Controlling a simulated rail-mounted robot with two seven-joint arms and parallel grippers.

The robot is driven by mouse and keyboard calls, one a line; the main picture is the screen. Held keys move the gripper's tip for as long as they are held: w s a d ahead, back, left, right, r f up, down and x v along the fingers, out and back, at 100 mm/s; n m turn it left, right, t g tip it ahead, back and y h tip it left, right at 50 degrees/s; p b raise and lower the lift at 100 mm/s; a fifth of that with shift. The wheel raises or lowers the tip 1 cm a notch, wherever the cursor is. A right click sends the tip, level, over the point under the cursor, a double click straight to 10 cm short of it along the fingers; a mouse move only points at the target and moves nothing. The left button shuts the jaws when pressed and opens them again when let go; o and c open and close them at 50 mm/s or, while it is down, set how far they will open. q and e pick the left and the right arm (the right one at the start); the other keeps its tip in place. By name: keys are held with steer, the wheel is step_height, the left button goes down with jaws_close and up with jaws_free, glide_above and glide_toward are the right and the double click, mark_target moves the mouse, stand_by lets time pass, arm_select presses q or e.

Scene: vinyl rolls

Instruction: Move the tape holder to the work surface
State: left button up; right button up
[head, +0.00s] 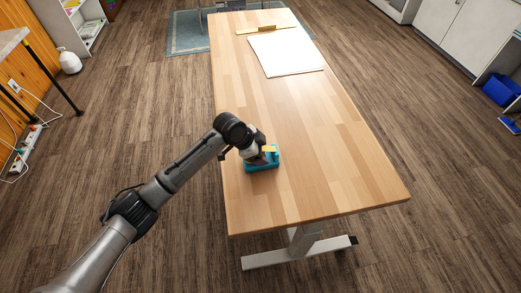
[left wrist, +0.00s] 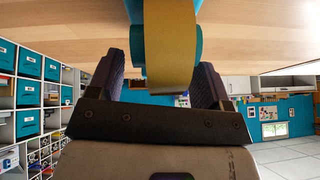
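The teal tape holder (head: 262,165) with a yellow roll of tape (head: 269,149) is at the near left part of the wooden work surface (head: 330,160). It appears to rest on the top. My left gripper (head: 258,157) is over it from above, partly hiding it. In the left wrist view, the yellow tape (left wrist: 170,45) shows between my two dark fingers (left wrist: 160,80), with teal parts of the holder (left wrist: 197,45) beside it. The fingers are apart, one on each side; whether they press on the holder cannot be told. My right gripper is not in view.
A white sheet (head: 286,54) and a yellow ruler-like tool (head: 266,29) lie at the far end of the table. The middle and near right of the tabletop are clear. A blue bin (head: 500,90) stands by the cabinets at right.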

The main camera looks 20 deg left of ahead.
arm_select(q)
steer(key=shift+o, duration=0.3)
steer(key=shift+r, duration=0.15)
steer(key=b+v, duration=0.1)
steer(key=v, duration=1.1)
steer(key=shift+w, duration=0.1)
